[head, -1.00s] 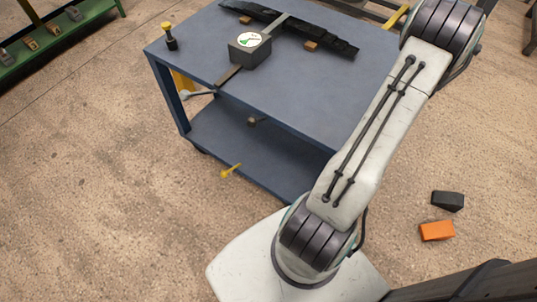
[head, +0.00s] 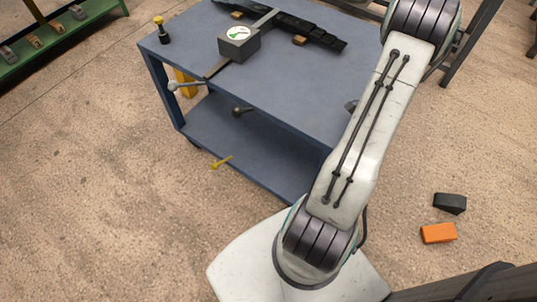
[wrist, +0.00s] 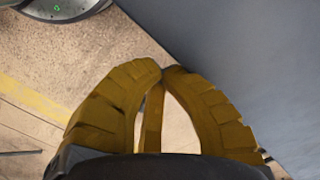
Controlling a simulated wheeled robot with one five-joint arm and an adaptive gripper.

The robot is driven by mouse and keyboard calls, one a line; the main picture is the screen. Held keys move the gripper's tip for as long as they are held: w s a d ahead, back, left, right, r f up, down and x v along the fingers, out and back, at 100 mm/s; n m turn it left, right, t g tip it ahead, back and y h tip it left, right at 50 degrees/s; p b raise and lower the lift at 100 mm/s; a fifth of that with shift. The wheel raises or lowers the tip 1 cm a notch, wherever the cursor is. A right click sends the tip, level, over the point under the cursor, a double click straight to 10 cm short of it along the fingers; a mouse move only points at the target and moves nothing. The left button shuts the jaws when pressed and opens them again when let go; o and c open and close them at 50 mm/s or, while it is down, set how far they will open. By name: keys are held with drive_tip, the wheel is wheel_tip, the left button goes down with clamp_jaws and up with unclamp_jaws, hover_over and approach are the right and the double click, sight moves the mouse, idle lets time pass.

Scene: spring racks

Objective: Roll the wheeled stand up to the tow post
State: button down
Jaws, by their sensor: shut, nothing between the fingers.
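A blue two-tier stand (head: 290,72) fills the upper middle of the head view, with a lower shelf (head: 215,128) and a caster just visible under its near left corner. A grey box with a round white label (head: 239,41) and a dark stack of strips (head: 308,27) lie on its top. My gripper (wrist: 164,70) shows in the wrist view with its yellow fingers shut, tips together and empty. A blue-grey surface (wrist: 255,50), seemingly the stand, is close on its right. The head view does not show the gripper. I cannot pick out a tow post for certain.
A green rack (head: 60,38) stands at the far left. A black block (head: 450,203) and an orange block (head: 438,233) lie on the floor at right. A dark metal frame (head: 470,45) stands at the upper right. The floor left of the stand is clear.

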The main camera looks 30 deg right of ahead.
drive_tip(key=shift+w+a, duration=0.5)
drive_tip(key=shift+w, duration=0.7)
drive_tip(key=shift+w+a, duration=0.45)
drive_tip(key=shift+w, duration=0.8)
drive_tip(key=shift+w+a, duration=0.5)
drive_tip(key=shift+w, duration=0.7)
drive_tip(key=shift+s+d+r+p, duration=0.15)
drive_tip(key=shift+s+r+p, duration=0.2)
drive_tip(key=shift+r+p, duration=0.8)
drive_tip(key=shift+s+d+r+p, duration=0.1)
drive_tip(key=shift+s+r+p, duration=0.2)
drive_tip(key=shift+r+p, duration=0.8)
drive_tip(key=shift+s+d+r+p, duration=0.15)
drive_tip(key=shift+s+r+p, duration=0.3)
drive_tip(key=shift+r, duration=1.3)
drive_tip(key=shift+w, duration=0.1)
